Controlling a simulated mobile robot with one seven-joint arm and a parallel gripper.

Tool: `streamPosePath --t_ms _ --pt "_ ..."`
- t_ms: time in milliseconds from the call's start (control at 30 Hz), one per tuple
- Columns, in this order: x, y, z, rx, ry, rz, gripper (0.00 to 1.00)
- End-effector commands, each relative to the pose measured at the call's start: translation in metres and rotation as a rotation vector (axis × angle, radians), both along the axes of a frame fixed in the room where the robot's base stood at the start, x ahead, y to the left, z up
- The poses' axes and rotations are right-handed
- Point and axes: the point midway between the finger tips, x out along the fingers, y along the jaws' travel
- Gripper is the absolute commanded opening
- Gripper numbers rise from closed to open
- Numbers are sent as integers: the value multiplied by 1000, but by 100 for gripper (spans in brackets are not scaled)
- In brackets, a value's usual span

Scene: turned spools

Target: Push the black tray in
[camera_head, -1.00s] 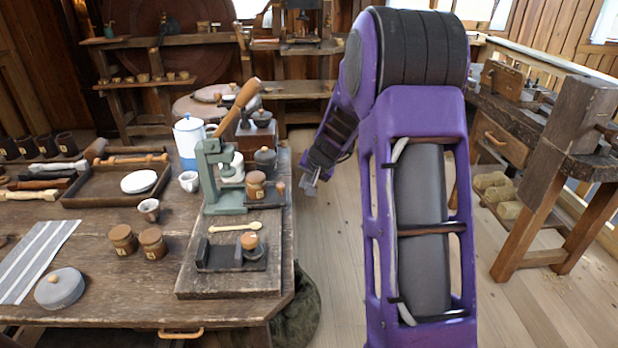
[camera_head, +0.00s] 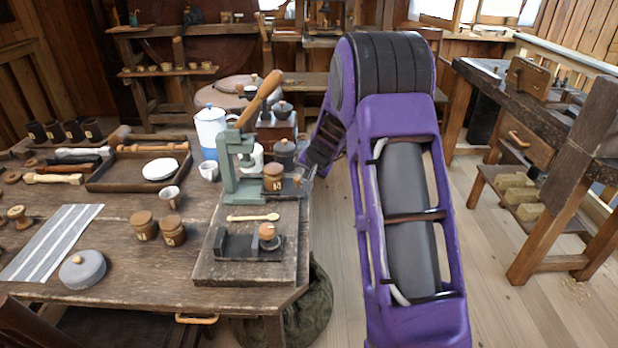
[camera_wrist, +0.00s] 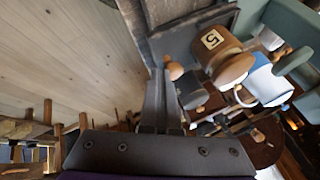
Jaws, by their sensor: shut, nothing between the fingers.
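The black tray (camera_head: 287,189) sits at the green press (camera_head: 234,168), sticking out to its right. It carries a wooden jar (camera_head: 272,177) and has a small wooden knob at its right end. In the wrist view the dark tray (camera_wrist: 192,42) lies just beyond my fingers, with the jar (camera_wrist: 222,55) marked 5 on it and the knob (camera_wrist: 175,71) near the fingertips. My gripper (camera_wrist: 161,74) is shut and empty, at the tray's outer end. I cannot tell whether the fingertips touch the tray. In the head view my gripper (camera_head: 308,180) is small, just right of the knob.
A dark holder (camera_head: 236,246) with another jar and a spoon (camera_head: 253,217) lie on the wooden board (camera_head: 245,277) in front of the press. A coffee grinder (camera_head: 277,128) and a lidded dark pot (camera_head: 284,155) stand behind. Open floor (camera_head: 335,265) lies right of the table.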

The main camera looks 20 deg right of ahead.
Motion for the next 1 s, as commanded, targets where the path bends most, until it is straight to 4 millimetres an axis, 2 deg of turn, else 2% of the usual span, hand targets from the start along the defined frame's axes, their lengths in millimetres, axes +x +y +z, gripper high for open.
streamPosePath --t_ms 200,333,500,1000 --pt "13 51 4 0 2 10 0" --pt "19 70 3 -1 1 7 0" --pt "21 78 0 2 0 5 0" --pt "21 77 2 5 -2 8 0"
